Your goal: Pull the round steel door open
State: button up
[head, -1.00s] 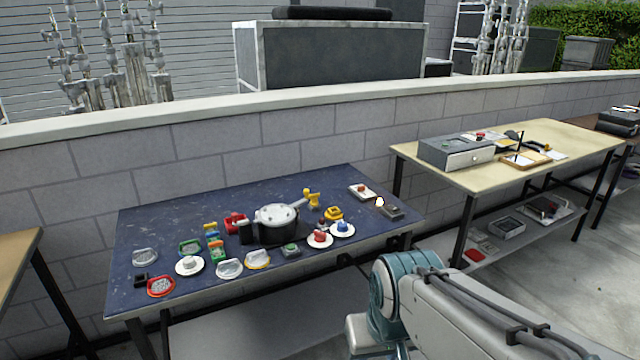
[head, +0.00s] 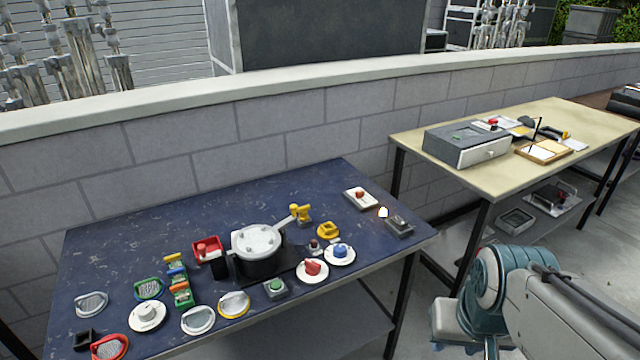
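A round steel disc with a raised rim, which looks like the round steel door (head: 256,239), lies on top of a short black cylinder (head: 262,266) on the blue table. It appears closed flat over the cylinder. A light bar sticks out from its upper right side toward a yellow fitting (head: 300,214). My arm, white and teal, shows at the lower right, in front of the table and apart from the door. My gripper is outside the picture, so its state is hidden.
The blue table (head: 130,240) holds several small knobs, switches and handles close around the cylinder. Its back left is clear. A block wall (head: 190,150) runs behind. A pale table (head: 560,115) with a grey drawer box (head: 465,148) stands to the right.

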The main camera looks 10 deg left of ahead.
aim_at(255, 240)
jog(key=u, duration=0.45)
jog(key=i, duration=1.3)
jog(key=u, duration=0.25)
